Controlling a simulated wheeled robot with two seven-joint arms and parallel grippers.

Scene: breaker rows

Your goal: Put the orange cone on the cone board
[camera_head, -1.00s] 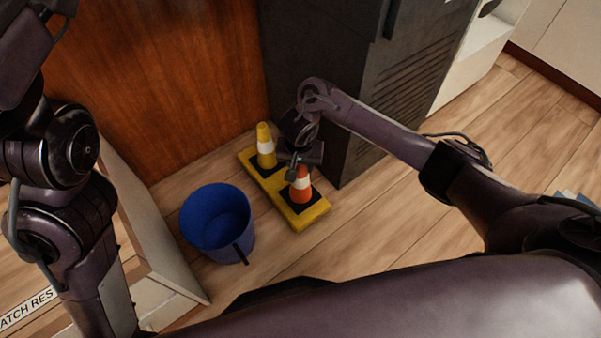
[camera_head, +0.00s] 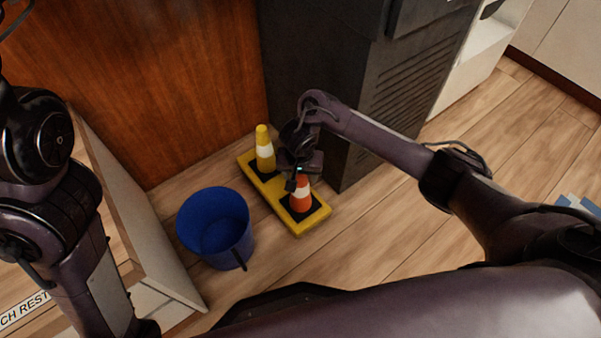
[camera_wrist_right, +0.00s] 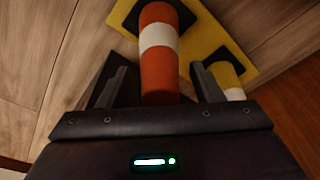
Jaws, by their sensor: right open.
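The orange cone (camera_head: 301,196) with a white band stands upright on a black square of the yellow cone board (camera_head: 318,217). It also shows in the right wrist view (camera_wrist_right: 158,72). A yellow cone (camera_head: 264,149) with a white band stands on the board's other black square. My right gripper (camera_head: 298,178) is at the top of the orange cone. In the right wrist view its open fingers are on either side of the cone's upper end, with gaps beside it. My left arm is at the left edge of the head view, and its gripper is out of frame.
A blue bucket (camera_head: 216,229) stands on the floor left of the board. A dark cabinet (camera_head: 349,95) rises behind the board on the right, and a wooden panel (camera_head: 160,85) on the left. The wooden floor (camera_head: 385,225) right of the board is clear.

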